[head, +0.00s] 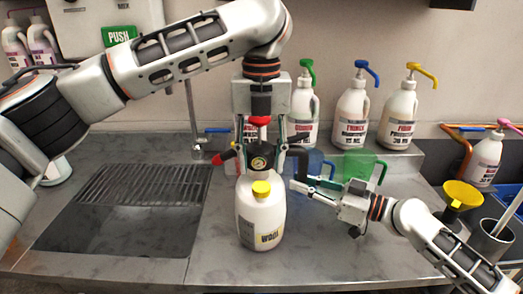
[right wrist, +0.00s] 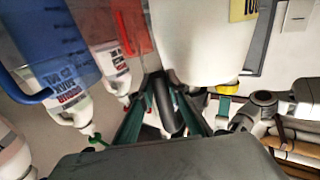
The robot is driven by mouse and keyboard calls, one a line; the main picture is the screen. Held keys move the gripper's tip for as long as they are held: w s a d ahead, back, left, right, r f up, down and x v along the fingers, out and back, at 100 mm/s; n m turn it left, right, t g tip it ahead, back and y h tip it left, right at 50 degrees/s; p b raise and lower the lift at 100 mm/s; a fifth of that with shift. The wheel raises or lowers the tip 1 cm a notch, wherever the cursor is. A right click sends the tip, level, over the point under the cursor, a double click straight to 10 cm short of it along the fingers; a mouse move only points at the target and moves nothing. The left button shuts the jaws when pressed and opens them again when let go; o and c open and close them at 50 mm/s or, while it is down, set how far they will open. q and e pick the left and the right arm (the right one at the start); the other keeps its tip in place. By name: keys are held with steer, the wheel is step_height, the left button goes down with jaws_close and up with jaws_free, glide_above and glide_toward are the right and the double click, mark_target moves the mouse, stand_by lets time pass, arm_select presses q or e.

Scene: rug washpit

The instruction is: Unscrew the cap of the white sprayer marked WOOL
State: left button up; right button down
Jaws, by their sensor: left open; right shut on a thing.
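The white sprayer (head: 260,222) marked WOOL stands upright on the steel counter. It has a black top with a gauge (head: 259,163), a red knob (head: 260,121) above it and a yellow cap (head: 261,188) on its front shoulder. My left gripper (head: 262,150) points down over the sprayer, open, with its fingers either side of the top. My right gripper (head: 297,186) reaches in from the right. In the right wrist view its fingers (right wrist: 168,118) are shut on the black handle (right wrist: 168,105) beside the white body (right wrist: 205,40); the yellow cap (right wrist: 228,88) shows there too.
A blue jug (head: 315,163) and a green jug (head: 358,165) stand behind my right gripper. White bottles with green, blue and yellow pumps (head: 400,118) line the back ledge. A grated sink (head: 130,195) lies left. A yellow funnel (head: 462,195) and steel cup (head: 491,240) stand right.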

mark_target(261, 186)
arm_select(q)
steer(key=shift+f, duration=2.95)
steer(key=c, duration=1.2)
steer(key=shift+o, duration=0.2)
steer(key=n, duration=0.3)
steer(key=shift+r, duration=0.1)
steer(key=n, duration=0.3)
steer(key=shift+n, duration=0.4)
